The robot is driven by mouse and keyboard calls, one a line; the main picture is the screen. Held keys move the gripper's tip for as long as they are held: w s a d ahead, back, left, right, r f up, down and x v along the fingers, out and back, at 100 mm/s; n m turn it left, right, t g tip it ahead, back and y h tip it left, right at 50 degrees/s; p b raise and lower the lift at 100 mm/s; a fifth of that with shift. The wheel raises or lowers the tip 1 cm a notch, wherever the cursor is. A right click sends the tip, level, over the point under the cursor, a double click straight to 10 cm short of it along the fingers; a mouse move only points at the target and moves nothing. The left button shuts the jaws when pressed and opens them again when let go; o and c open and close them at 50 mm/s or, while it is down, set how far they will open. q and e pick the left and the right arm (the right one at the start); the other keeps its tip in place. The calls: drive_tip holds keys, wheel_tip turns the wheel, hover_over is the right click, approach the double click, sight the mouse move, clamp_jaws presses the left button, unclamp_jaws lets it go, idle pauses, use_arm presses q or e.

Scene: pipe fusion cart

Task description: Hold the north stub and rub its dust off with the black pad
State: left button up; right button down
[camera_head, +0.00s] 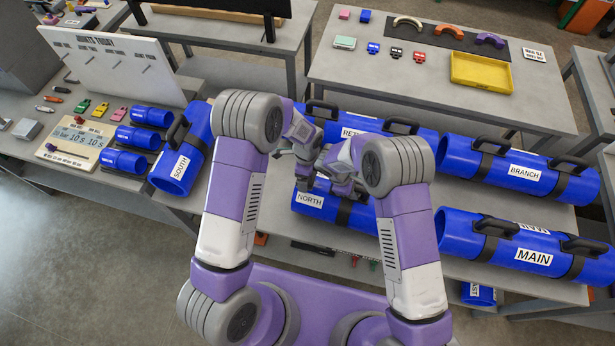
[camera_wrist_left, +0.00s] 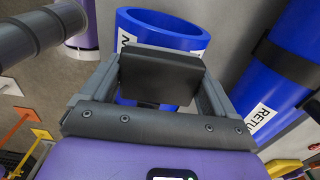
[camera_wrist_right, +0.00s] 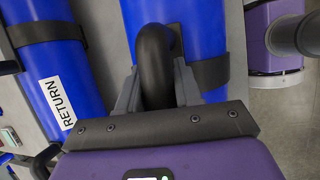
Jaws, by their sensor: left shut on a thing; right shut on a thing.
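The north stub (camera_head: 325,214) is a blue pipe with a white NORTH label, lying on the grey table under my two grippers. My right gripper (camera_head: 343,188) is shut on its black handle (camera_wrist_right: 155,62), with the blue stub (camera_wrist_right: 200,28) behind. My left gripper (camera_head: 303,181) is shut on the black pad (camera_wrist_left: 160,78). In the left wrist view the pad is in front of the stub (camera_wrist_left: 165,27), near its open end; I cannot tell if they touch. Dust is not discernible, and the pad hides part of the stub.
The RETURN pipe (camera_wrist_right: 52,75) lies alongside the north stub. The SOUTH pipe (camera_head: 173,168) is to the left, and the BRANCH (camera_head: 565,185) and MAIN (camera_head: 480,243) pipes are to the right. A yellow tray (camera_head: 482,83) sits on the back table.

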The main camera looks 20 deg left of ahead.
use_arm(q)
drive_tip(key=shift+r, duration=2.35)
drive_tip(key=shift+f, duration=0.1)
drive_tip(key=shift+d+f, duration=0.25)
drive_tip(key=shift+f, duration=0.9)
drive_tip(key=shift+d+f, duration=0.2)
drive_tip(key=shift+f, duration=0.95)
drive_tip(key=shift+f, duration=1.1)
drive_tip(key=shift+d, duration=0.1)
